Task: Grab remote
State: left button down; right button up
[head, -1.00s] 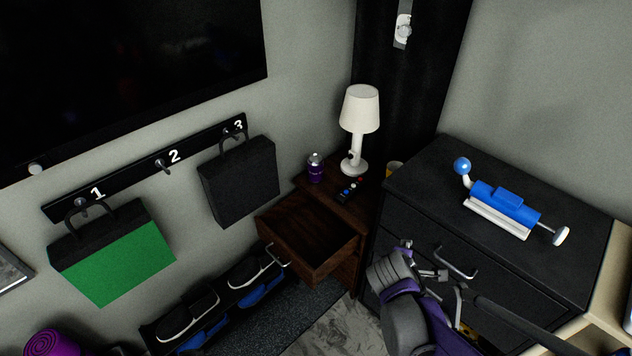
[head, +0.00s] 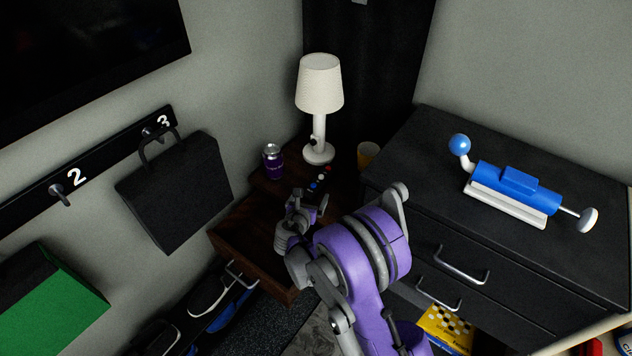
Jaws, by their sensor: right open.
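The remote (head: 319,182) is dark with several coloured buttons, blue, red and white. It lies on top of the brown wooden nightstand (head: 270,177), in front of the lamp. Its near end is partly hidden by my right gripper. My right gripper (head: 308,199) is open, over the nightstand's pulled-out drawer and just on the near side of the remote; I cannot tell whether they touch. My purple right arm comes up from the bottom. My left gripper is not in view.
The nightstand's drawer (head: 240,238) is open. A black dresser (head: 420,160) with a blue device (head: 508,185) stands right. A black bag (head: 175,195) hangs left.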

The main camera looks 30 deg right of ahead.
aim_at(316, 184)
jog(key=x, duration=0.2)
jog(key=shift+w+d+f, duration=0.15)
jog(key=shift+w, duration=0.05)
jog(key=shift+r+b+x, duration=0.15)
jog(key=shift+b+x, duration=0.15)
jog(key=shift+x, duration=1)
jog(key=shift+r+b+x, duration=0.1)
jog(key=shift+b+x, duration=0.15)
jog(key=shift+x, duration=1.05)
